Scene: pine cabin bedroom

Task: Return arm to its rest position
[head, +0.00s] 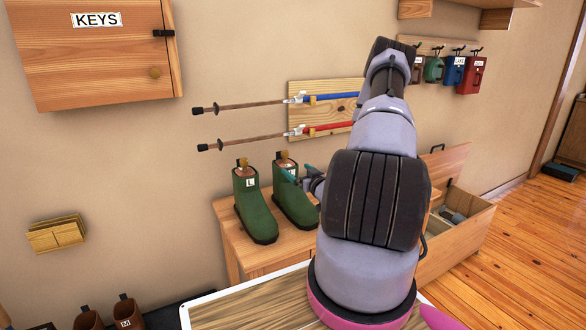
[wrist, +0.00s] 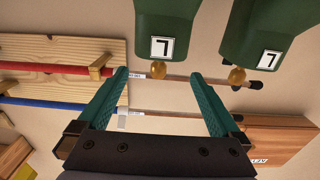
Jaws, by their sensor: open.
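My arm (head: 365,200) reaches forward from the wooden board at the bottom of the head view. My gripper (head: 299,173) is by the upper part of the right green boot (head: 292,203), partly hidden by my arm. In the wrist view, its two teal fingers (wrist: 158,78) are spread apart with nothing held between them. Whether a finger touches the right boot cannot be told.
The left green boot (head: 255,207) stands beside the right one on a wooden bench (head: 232,237). Two poles (head: 250,107) hang on a wall board behind. A keys cabinet (head: 95,55) is at upper left. An open wooden chest (head: 470,232) stands right of my arm.

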